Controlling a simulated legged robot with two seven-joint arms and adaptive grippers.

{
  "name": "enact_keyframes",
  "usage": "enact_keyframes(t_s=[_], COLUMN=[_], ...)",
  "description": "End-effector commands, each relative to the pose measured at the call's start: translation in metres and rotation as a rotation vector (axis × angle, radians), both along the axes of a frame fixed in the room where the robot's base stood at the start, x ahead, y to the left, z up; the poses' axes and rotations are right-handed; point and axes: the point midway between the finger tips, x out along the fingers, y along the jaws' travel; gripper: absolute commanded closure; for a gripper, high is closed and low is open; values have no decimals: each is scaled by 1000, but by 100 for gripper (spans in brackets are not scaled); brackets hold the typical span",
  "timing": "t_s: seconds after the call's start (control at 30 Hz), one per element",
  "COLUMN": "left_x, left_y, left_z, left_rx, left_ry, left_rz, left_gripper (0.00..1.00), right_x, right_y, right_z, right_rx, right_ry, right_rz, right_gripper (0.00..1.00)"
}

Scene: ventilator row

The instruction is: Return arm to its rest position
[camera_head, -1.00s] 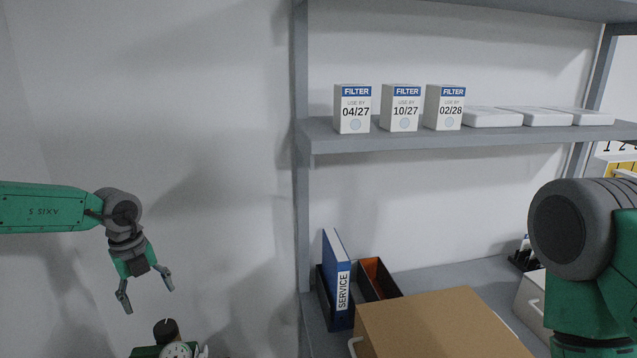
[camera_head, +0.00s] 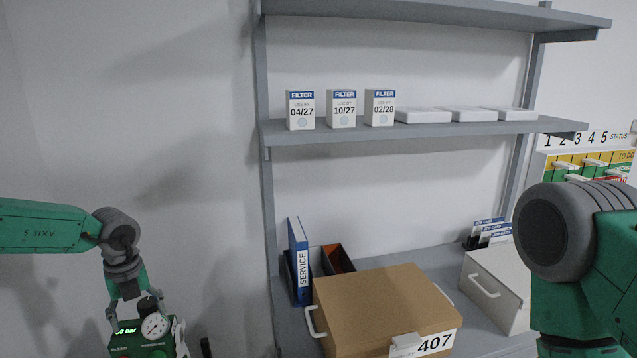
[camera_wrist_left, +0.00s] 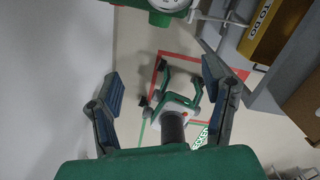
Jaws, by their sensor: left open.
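My left arm comes in from the left in the head view, with its forearm level and its wrist bent down. My left gripper (camera_head: 146,328) hangs at the lower left, partly hidden by a green device with a round gauge (camera_head: 152,327). In the left wrist view the fingers are spread wide, and the space between them (camera_wrist_left: 161,70) is empty. The green device (camera_wrist_left: 165,10) shows at the top edge there, beyond the fingertips. Whether the gripper touches it cannot be told.
A grey shelf (camera_head: 420,131) holds filter boxes (camera_head: 343,110) and white flat packs. Below stand a blue SERVICE binder (camera_head: 299,262), a brown box (camera_head: 372,300) marked 407 and a white case (camera_head: 494,290). A plain wall is behind my left arm.

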Motion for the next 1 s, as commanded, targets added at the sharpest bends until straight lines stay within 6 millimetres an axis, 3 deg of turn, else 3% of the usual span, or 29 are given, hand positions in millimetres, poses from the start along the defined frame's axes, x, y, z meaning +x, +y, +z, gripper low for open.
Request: enact_keyframes(t_s=[0.17, 0.37, 0.57, 0.67, 0.77, 0.9, 0.93, 1.0], left_x=[-14, -37, -76, -115, -169, -261, -279, -316], left_y=[-9, -22, -48, -68, -85, -99, -100, -99], left_z=[-37, -83, -147, -189, -228, -263, -267, -271], left_rx=[131, 314, 519, 611, 647, 567, -498, -363], left_ry=[14, 43, 117, 178, 236, 261, -237, -183], left_rz=[-247, -660, -1314, -1813, -2361, -3072, 2980, 2773], left_gripper=[33, 33, 33, 33, 33, 33, 33, 33], right_x=[1, 1, 0, 1, 1, 1, 1, 1], right_y=[0, 0, 0, 0, 0, 0, 0, 0], right_z=[-9, -21, -40, -53, -67, -84, -87, -92], right_rx=[0, 0, 0, 0, 0, 0, 0, 0], right_ry=[-2, -1, -1, -1, -1, -1, -1, -1], right_rz=[0, 0, 0, 0, 0, 0, 0, 0], right_gripper=[60, 60, 60, 60, 60, 60, 60, 60])
